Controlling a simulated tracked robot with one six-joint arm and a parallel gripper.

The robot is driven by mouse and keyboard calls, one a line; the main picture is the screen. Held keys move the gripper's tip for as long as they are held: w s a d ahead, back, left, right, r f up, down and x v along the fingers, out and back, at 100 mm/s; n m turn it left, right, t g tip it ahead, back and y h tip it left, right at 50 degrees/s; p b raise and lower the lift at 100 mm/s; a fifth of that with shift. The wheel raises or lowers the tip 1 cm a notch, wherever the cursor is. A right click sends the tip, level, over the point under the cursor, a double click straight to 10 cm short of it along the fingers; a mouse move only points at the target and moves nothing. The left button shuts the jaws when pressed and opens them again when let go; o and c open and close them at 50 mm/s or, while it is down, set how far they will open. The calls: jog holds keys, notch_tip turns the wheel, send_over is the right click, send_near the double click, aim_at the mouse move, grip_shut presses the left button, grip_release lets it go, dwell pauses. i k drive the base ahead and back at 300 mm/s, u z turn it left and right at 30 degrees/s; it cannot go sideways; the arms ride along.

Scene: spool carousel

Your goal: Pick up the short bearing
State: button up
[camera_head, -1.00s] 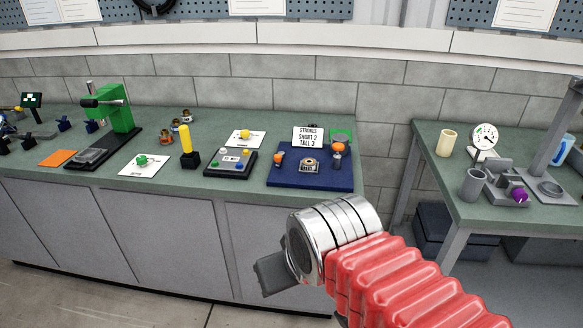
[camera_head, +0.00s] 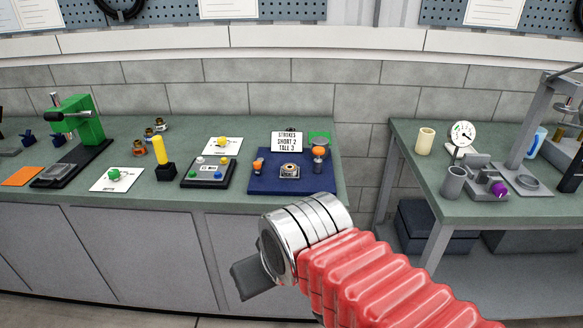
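Several small round metal-and-orange parts stand in a slanting row behind the yellow post: a near one (camera_head: 139,147), a middle one (camera_head: 149,134) and a far one (camera_head: 160,124). They look like bearings, but I cannot tell which one is short. A metal block with a round ring (camera_head: 289,171) sits on the blue mat (camera_head: 262,184). My gripper (camera_head: 246,281) is low in front of the bench, its dark end pointing left and well apart from these parts. I cannot see whether its fingers are open.
A green press (camera_head: 83,122) stands at the left. A yellow post (camera_head: 158,151) and a button box (camera_head: 208,172) stand mid-bench. A sign reading "STROKES SHORT 2 TALL 3" (camera_head: 287,142) stands behind the mat. A second table (camera_head: 430,185) at the right holds a dial gauge (camera_head: 463,133).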

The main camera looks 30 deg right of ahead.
aim_at(289, 169)
jog(key=i, duration=0.85)
jog(key=u, duration=0.05)
